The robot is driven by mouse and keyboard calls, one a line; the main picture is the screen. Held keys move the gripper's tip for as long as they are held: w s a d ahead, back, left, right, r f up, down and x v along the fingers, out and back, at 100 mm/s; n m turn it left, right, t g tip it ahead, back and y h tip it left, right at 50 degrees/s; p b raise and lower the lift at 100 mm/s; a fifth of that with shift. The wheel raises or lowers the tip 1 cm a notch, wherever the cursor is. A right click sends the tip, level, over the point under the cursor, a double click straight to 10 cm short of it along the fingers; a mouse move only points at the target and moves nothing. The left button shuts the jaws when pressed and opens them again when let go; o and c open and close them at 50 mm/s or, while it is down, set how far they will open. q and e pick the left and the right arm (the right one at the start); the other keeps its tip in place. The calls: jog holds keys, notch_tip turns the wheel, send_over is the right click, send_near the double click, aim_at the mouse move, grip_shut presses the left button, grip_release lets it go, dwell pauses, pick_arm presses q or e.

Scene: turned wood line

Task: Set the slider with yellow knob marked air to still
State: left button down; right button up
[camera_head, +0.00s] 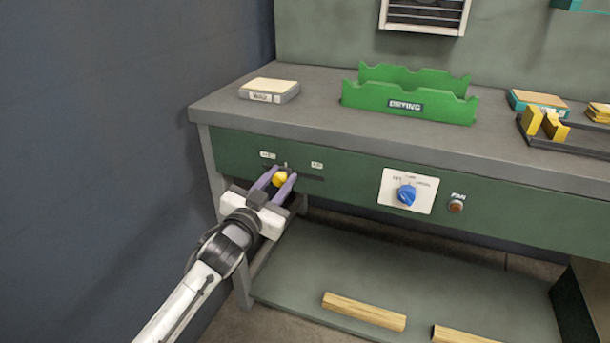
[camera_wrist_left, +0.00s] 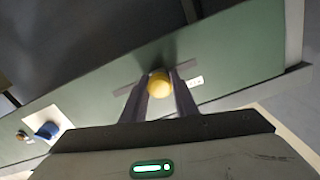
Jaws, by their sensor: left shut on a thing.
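The yellow slider knob (camera_head: 280,178) sits in a dark horizontal slot (camera_head: 308,177) on the green front panel of the bench. Small white labels stand above the slot, one at the left (camera_head: 267,155) and one marked air (camera_head: 317,164) at the right; the left one is too small to read. My left gripper (camera_head: 274,180) is shut on the knob, which is near the slot's left-middle part. In the left wrist view the knob (camera_wrist_left: 159,84) sits between the two fingers. My right gripper does not show.
A blue rotary knob (camera_head: 407,194) on a white plate and a fan button (camera_head: 456,205) are farther right on the panel. A green drying rack (camera_head: 410,100) and a pale block (camera_head: 270,90) stand on the bench top. Wooden bars (camera_head: 364,311) lie on the lower shelf.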

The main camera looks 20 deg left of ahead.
aim_at(267, 167)
pick_arm(q)
jog(key=a+p, duration=0.1)
jog(key=a, duration=0.4)
jog(key=shift+w, duration=0.1)
jog(key=shift+a, duration=0.1)
jog(key=c, duration=1.4)
grip_release()
jog(key=shift+a, duration=0.1)
jog(key=shift+c, duration=0.2)
jog(key=shift+s, duration=0.3)
jog(key=s+p, duration=0.1)
jog(key=s, duration=0.8)
jog(key=shift+s+p, duration=0.35)
jog(key=shift+s, duration=0.05)
jog(key=shift+f, duration=0.1)
